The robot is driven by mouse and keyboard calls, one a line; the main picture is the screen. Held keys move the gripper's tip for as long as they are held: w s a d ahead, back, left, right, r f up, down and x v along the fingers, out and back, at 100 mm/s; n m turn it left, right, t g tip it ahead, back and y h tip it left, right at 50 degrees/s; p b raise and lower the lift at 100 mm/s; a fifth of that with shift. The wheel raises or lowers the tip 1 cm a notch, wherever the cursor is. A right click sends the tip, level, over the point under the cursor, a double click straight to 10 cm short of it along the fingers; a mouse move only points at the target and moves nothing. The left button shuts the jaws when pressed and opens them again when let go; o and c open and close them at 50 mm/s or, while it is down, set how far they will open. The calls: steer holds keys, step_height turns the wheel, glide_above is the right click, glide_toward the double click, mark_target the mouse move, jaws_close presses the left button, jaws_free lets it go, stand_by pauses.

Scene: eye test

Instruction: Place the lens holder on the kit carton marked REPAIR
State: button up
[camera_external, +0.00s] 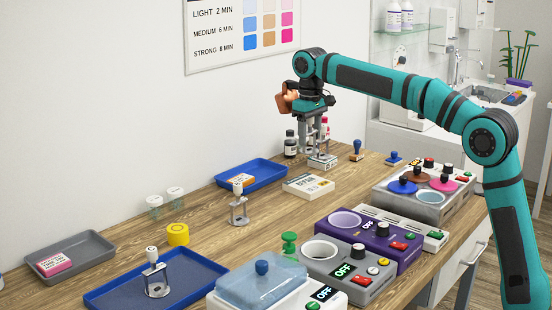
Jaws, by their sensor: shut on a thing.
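My gripper (314,130) is at the back of the table, pointing down. It is shut on a grey metal lens holder (318,152), whose upper part is partly hidden by the fingers. The holder's lower end is at a small pale block-like shape; I cannot tell whether it touches anything below. A flat cream kit carton (308,186) with dark print lies on the table, in front of and slightly left of the holder. Its print is too small to read surely. Similar holders stand on the table (238,210) and in a blue tray (157,281).
A blue tray (221,182) lies left of the carton. Small bottles (290,144) and a blue-knobbed stamp (356,150) stand near my gripper. Purple (381,250) and grey (330,262) heater units fill the front right. Bare wood lies left of the carton's front edge.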

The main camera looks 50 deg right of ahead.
steer(key=shift+d+f, duration=0.2)
steer(key=shift+f, duration=4.7)
steer(key=o, duration=1)
steer(key=shift+f, duration=0.15)
steer(key=shift+w, duration=0.1)
